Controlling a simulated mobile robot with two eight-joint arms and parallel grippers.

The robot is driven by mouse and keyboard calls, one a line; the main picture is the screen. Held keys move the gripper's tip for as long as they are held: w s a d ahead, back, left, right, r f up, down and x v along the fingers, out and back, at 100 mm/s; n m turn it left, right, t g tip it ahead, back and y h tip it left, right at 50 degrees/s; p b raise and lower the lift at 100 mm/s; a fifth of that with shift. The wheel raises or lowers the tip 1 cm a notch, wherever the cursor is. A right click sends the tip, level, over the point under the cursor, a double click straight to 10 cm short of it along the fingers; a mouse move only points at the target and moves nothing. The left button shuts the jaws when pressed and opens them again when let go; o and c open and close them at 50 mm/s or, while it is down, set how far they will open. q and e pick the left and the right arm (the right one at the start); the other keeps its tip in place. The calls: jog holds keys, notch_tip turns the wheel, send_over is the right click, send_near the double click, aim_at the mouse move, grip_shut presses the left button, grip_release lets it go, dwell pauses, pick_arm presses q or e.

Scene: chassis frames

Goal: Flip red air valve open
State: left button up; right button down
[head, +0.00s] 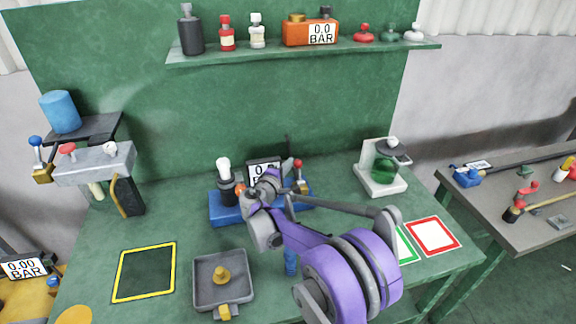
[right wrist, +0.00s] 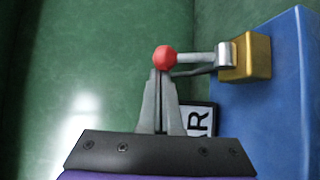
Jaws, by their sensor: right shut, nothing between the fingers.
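The red air valve is a red ball knob on a metal lever (right wrist: 195,57) that comes out of a brass block (right wrist: 252,57) on a blue unit (right wrist: 285,110). My right gripper (right wrist: 161,75) is shut and empty. Its fingertips are right at the red ball (right wrist: 165,56) in the wrist view, overlapping its lower edge; whether they touch cannot be told. In the head view the right gripper (head: 287,166) is beside the knob. My left gripper is not in view.
A gauge display (head: 264,165) and a white-topped dark cylinder (head: 225,175) stand by the blue unit. A grey tray (head: 203,297), a yellow-framed square (head: 120,280) and a red-framed square (head: 432,236) lie on the green bench.

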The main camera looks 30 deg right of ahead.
jog(key=shift+s+a+r+t, duration=0.1)
jog(key=shift+s+t, duration=0.2)
jog(key=shift+s, duration=0.05)
jog(key=shift+s+a+r+m+t+h+b, duration=0.2)
jog(key=shift+s+m+h+b, duration=0.1)
jog(key=shift+s, duration=0.35)
jog(key=shift+s+a+r+m+t+h+b, duration=0.1)
jog(key=shift+s+m+t+h+b, duration=0.15)
jog(key=shift+s, duration=0.35)
jog(key=shift+s+a+f+b, duration=0.15)
jog(key=shift+s+b, duration=0.2)
jog(key=shift+s, duration=0.5)
jog(key=shift+a, duration=0.1)
send_near(299, 164)
jog(key=b+v, duration=0.1)
jog(key=v, duration=0.5)
jog(key=shift+w, duration=0.1)
